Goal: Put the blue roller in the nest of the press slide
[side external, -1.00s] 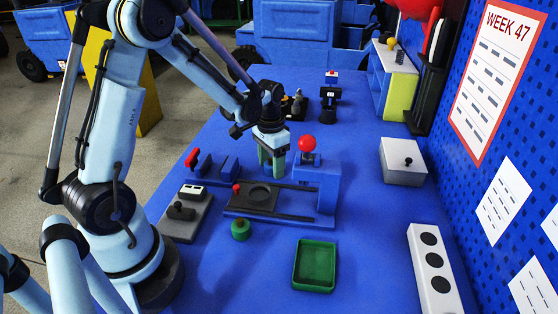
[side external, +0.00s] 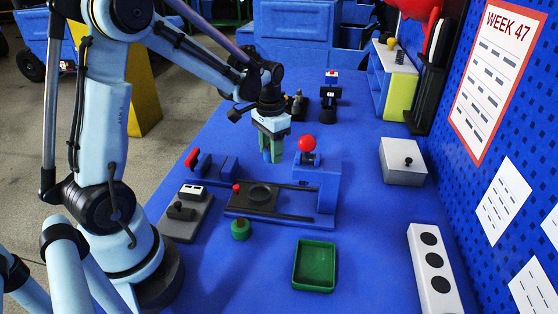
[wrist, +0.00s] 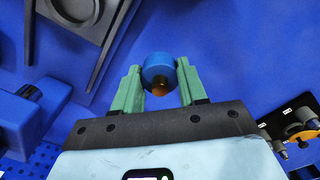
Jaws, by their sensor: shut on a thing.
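My gripper (side external: 271,155) has green fingers and is shut on the blue roller (wrist: 159,69), which shows between the fingertips in the wrist view (wrist: 160,82). The roller has an orange-brown spot on its near face. In the side view the fingers hide the roller. The press slide (side external: 238,203) is a dark plate with a red knob and a round nest (side external: 261,192), which looks empty. My gripper is above and behind the slide, apart from it. The slide also shows at the top left of the wrist view (wrist: 106,38).
The blue press block (side external: 326,185) with a red ball knob (side external: 307,143) stands right of the slide. A green cylinder (side external: 240,230) and a green tray (side external: 314,287) lie in front. A grey switch box (side external: 182,229) is at left. A white box (side external: 403,177) is at right.

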